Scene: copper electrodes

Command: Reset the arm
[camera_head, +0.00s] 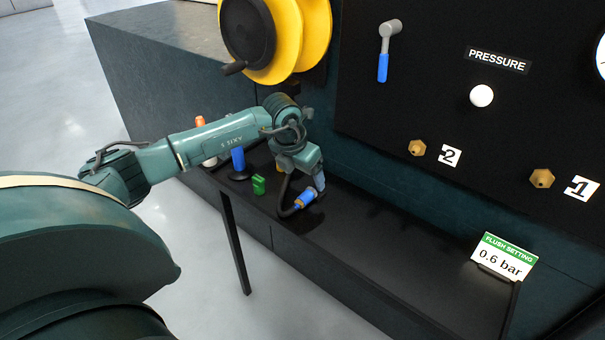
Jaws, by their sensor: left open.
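My left arm (215,139) reaches in from the left over a dark shelf. Its left gripper (302,187) points down near the shelf's back wall and is open. A blue and yellow hose-end fitting (307,198) with a black hose shows right at the fingers, low on the shelf; I cannot tell whether they touch it. My right gripper is not in view.
The black shelf (400,260) is bare to the right, up to a "0.6 bar" sign (503,258). A blue-handled item (238,160) and a green block (259,185) stand left of the gripper. A yellow reel (300,35), a blue-handled lever (383,66) and brass fittings (541,178) are on the wall.

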